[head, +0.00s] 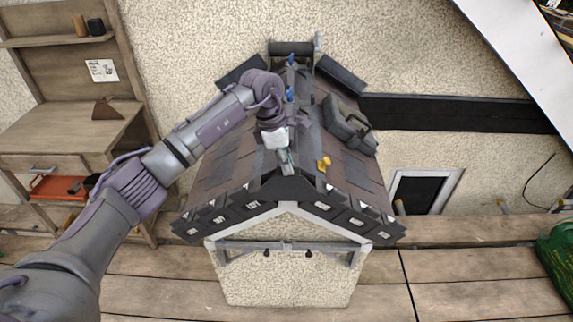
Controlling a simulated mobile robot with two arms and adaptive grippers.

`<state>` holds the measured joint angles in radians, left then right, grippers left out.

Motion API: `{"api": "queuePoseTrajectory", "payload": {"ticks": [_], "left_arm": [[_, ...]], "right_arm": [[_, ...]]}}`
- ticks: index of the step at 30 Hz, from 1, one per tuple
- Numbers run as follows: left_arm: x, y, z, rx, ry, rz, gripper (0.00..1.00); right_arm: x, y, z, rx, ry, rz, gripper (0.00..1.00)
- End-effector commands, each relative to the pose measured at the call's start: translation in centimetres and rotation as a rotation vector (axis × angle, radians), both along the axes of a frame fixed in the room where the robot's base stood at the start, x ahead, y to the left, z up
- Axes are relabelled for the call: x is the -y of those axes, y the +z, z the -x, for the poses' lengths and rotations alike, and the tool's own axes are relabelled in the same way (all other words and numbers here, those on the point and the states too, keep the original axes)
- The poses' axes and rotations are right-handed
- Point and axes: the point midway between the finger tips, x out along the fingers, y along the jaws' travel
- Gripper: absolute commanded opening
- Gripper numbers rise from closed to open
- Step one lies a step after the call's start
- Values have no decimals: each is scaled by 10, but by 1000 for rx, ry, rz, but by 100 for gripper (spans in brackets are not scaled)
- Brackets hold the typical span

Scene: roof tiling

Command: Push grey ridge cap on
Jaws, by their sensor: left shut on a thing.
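A small model house with a brown shingled roof (228,138) stands in the middle of the head view, its ridge running away from me. My left arm comes in from the left, and my left gripper (284,160) points down at the near end of the ridge. It is shut on a small piece, which looks like the grey ridge cap (287,169). The gripper hides most of this piece, so I cannot tell whether it is fully seated. Blue pieces (290,95) stand along the ridge farther back. My right gripper is not in view.
A dark grey tool bag or case (347,124) lies on the right roof slope. A small yellow object (324,163) is on the roof near the front right. A wooden workbench (75,131) with an orange tray (60,187) stands at left. A green object (558,257) is at far right.

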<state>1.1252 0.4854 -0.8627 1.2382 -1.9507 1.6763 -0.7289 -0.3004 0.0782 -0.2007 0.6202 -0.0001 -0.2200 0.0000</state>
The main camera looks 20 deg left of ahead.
Motion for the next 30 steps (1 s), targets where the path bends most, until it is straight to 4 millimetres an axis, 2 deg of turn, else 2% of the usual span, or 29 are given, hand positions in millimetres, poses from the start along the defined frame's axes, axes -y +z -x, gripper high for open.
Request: {"api": "queuePoseTrajectory", "payload": {"ticks": [30], "left_arm": [[-2, 1, -8, 1, 0, 1, 0]], "right_arm": [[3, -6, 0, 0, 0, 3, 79]]}}
